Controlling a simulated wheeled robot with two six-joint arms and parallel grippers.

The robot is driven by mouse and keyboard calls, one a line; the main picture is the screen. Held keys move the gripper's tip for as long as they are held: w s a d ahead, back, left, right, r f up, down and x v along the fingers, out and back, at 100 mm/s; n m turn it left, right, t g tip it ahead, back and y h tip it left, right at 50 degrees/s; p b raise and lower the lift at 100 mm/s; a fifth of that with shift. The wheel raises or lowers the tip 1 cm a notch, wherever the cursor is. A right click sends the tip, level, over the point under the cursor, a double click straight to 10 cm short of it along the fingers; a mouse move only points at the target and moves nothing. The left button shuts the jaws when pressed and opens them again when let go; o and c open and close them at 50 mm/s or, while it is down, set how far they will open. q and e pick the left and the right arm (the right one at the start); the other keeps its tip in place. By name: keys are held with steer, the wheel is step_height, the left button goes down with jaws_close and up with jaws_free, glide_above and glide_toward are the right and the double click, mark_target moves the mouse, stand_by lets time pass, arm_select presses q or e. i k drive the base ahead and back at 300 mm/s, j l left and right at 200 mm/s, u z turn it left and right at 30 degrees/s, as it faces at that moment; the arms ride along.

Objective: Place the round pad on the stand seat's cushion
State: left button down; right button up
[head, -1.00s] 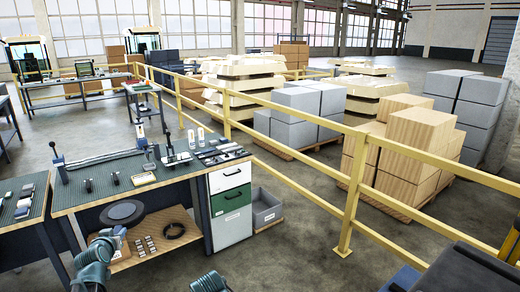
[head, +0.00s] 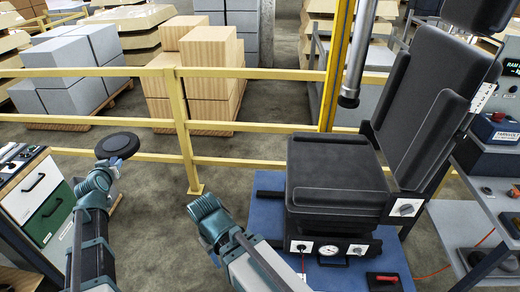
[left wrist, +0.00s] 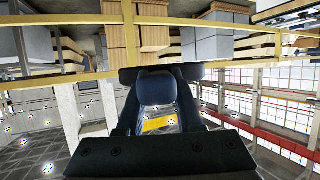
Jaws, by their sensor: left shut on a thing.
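The round pad (head: 117,145) is a dark disc at the left in the head view. My left gripper (head: 110,168) is shut on it and holds it up in front of the yellow railing, well left of the seat. In the left wrist view the dark pad (left wrist: 132,76) shows partly, beyond the gripper. The stand seat's cushion (head: 333,165) is a thick black block on the right, with nothing on it. My right gripper (head: 208,212) is left of the seat, apart from it; its fingers are not clear.
The seat has a tall black backrest (head: 415,110) and stands on a blue base (head: 268,185). A silver post (head: 358,50) hangs behind the cushion. A yellow railing (head: 240,72) runs behind. Grey shelving (head: 470,225) stands right, a drawer cabinet (head: 45,205) left.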

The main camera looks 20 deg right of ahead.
mark_target(326, 167)
steer(key=i+j+z, duration=0.15)
steer(key=z, duration=0.25)
steer(key=i+j+z, duration=0.1)
steer(key=z, duration=0.3)
steer(key=j+z, duration=0.25)
steer(key=z, duration=0.15)
steer(key=i+j+z, duration=0.1)
steer(key=j+z, duration=0.15)
steer(key=z, duration=0.15)
steer(key=i+j+z, duration=0.1)
steer(key=j+z, duration=0.85)
steer(key=j, duration=0.2)
